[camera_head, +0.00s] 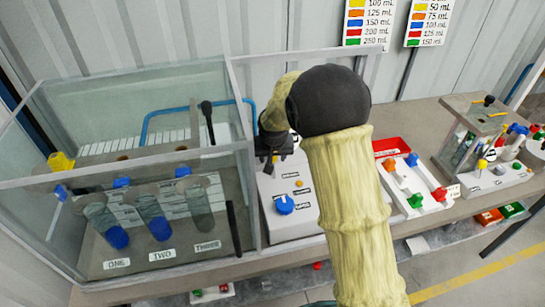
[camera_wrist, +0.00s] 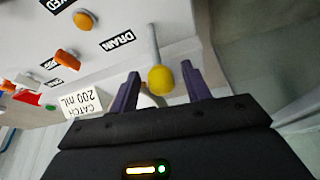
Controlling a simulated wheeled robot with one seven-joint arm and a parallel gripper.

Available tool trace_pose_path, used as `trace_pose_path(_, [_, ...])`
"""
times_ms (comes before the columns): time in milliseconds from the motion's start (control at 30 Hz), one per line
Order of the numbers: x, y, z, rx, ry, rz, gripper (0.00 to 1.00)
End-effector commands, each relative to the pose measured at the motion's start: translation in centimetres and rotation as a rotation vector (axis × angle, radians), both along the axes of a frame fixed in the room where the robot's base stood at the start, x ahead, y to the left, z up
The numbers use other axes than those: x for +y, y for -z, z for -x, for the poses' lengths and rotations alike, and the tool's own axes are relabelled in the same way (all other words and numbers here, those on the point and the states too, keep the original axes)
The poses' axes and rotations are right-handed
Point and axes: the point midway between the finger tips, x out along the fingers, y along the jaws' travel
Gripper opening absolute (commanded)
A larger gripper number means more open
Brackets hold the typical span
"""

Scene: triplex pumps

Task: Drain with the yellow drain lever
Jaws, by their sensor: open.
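The yellow drain lever (camera_wrist: 161,79) shows in the wrist view as a round yellow knob on a thin grey rod. The rod comes from a light panel, beside a black DRAIN label (camera_wrist: 117,40). My gripper (camera_wrist: 160,70) is open, with one dark finger on each side of the knob. Gaps show on both sides, and I see no finger touching it. In the head view my gripper (camera_head: 277,148) is over the light control panel (camera_head: 285,230), just right of the glass tank. My arm hides much of it, and I cannot make out the drain lever there.
The glass tank (camera_head: 245,200) stands left, with tubes labelled ONE, TWO and THREE. The panel carries a blue knob (camera_head: 285,205). A red tray (camera_head: 392,146) and a coloured-valve board (camera_head: 412,186) lie right of my arm. A CATCH 200 mL card (camera_wrist: 75,102) is near my gripper.

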Motion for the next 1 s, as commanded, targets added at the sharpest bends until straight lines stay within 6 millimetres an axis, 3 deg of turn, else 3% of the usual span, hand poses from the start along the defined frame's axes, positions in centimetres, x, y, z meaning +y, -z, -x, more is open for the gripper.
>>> trace_pose_path(167, [0.04, 1.36, -0.54, 0.001, 0.000, 0.000, 0.48])
trace_pose_path(433, [0.06, 1.50, -0.61, -0.001, -0.001, 0.000, 0.48])
trace_pose_path(467, [0.06, 1.50, -0.60, 0.000, -0.001, 0.000, 0.46])
trace_pose_path(700, [0.07, 1.49, -0.59, 0.000, -0.001, 0.000, 0.00])
trace_pose_path(1000, [0.30, 1.51, -0.71, -0.008, -0.004, -0.003, 0.00])
